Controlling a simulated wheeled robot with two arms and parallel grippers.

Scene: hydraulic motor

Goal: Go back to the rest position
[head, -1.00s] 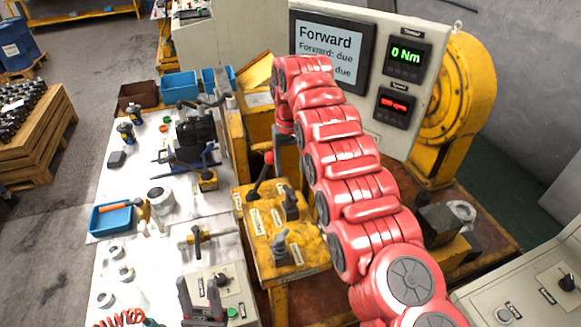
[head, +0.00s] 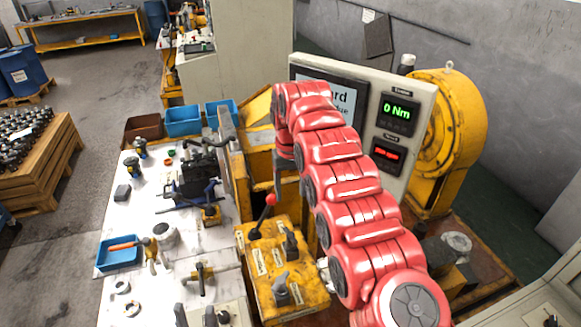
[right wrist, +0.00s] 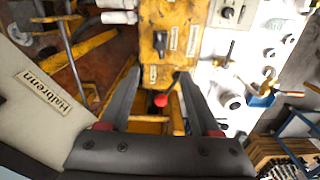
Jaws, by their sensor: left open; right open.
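My right arm, red and jointed, crosses the head view and covers part of the control panel. My right gripper (right wrist: 158,72) is open and empty in the right wrist view, its dark fingers spread. It is above the yellow control box (head: 262,268), which also shows in the right wrist view (right wrist: 168,35). The red-knobbed lever (head: 270,199) shows between the fingers in the right wrist view (right wrist: 160,100); I see no grip on it.
A panel (head: 422,92) with a partly hidden screen and a 0 Nm readout stands behind the arm, beside a yellow round housing (head: 450,110). The white table (head: 145,215) at left holds tools, a blue tray (head: 118,262) and rings. Blue bins (head: 183,121) stand behind it.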

